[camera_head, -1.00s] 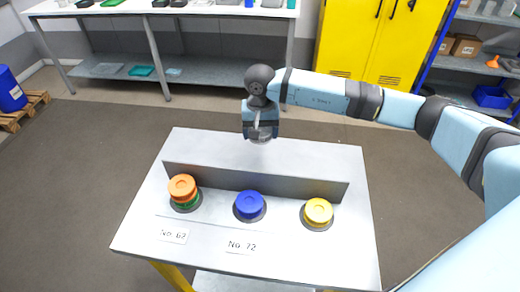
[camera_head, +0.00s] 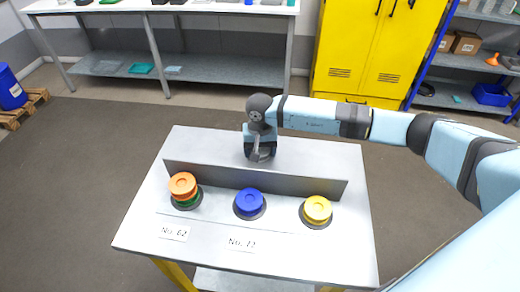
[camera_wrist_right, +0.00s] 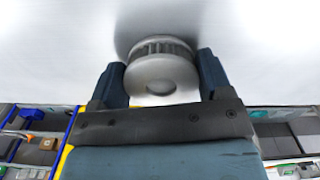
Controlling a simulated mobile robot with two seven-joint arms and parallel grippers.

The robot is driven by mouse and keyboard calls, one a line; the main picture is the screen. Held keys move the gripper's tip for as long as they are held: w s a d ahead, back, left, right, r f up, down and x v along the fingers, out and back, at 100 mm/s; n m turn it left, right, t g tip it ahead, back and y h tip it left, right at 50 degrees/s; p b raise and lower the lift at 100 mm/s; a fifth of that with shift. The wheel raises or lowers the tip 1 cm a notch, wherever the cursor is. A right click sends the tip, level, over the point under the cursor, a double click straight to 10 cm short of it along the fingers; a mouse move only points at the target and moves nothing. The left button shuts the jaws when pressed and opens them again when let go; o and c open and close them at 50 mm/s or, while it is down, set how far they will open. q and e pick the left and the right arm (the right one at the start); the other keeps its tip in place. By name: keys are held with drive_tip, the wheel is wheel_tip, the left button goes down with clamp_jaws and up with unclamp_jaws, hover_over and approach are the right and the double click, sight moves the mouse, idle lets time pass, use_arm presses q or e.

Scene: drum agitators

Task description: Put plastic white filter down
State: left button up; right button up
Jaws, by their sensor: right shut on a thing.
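The white plastic filter (camera_wrist_right: 162,73), round with a ribbed band, shows in the right wrist view between the two dark fingers of my right gripper (camera_wrist_right: 161,78). The gripper is shut on it. A pale surface lies beyond the filter with a soft shadow around it; I cannot tell whether they touch. In the head view my right gripper (camera_head: 261,154) points down over the back strip of the grey table (camera_head: 205,146), behind the upright panel (camera_head: 225,180). The filter cannot be made out there. My left gripper is not in view.
In front of the panel stand an orange cap on a green one (camera_head: 182,186), a blue cap (camera_head: 249,202) and a yellow cap (camera_head: 317,209). Labels "No. 62" (camera_head: 174,232) and "No. 72" (camera_head: 242,243) lie in front. The back strip is clear on both sides of the gripper.

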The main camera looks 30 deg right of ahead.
sight(260, 150)
drive_tip(key=o, duration=0.9)
drive_tip(key=shift+f, duration=0.1)
wheel_tip(260, 150, up, 12)
drive_tip(key=shift+r+b, duration=0.2)
drive_tip(key=shift+b, duration=0.2)
drive_tip(key=shift+s+f, duration=0.1)
